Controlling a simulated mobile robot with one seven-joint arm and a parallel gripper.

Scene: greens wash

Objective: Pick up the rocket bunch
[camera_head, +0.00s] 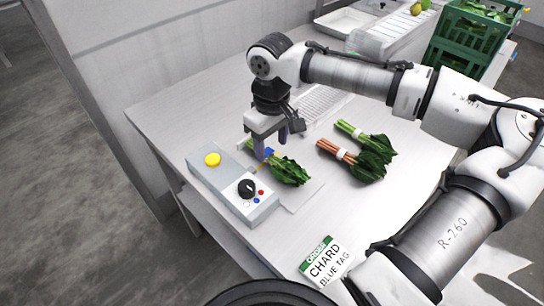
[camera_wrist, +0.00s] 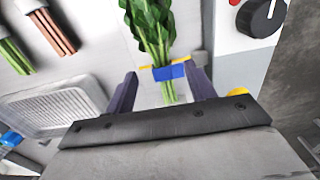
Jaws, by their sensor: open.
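My gripper (camera_head: 270,150) is open, pointing down over the stem end of a leafy green bunch (camera_head: 290,172) with a blue band. In the wrist view this bunch (camera_wrist: 151,25) has green stems, and its blue band (camera_wrist: 168,72) lies between my open fingers (camera_wrist: 163,88), with a gap on each side. Two other bunches lie to the right: one with orange-red stems (camera_head: 329,149) and a white band, and one with green stems (camera_head: 349,130) and a pale band. No bunch carries a readable name, so I cannot tell which is rocket.
A grey control box (camera_head: 232,186) with a yellow button and black knob stands close left of the banded bunch. A card (camera_head: 326,262) reads "ORDER CHARD BLUE TAG". A white ridged tray (camera_wrist: 57,108) lies behind my gripper. Green crates (camera_head: 462,45) stand at the back right.

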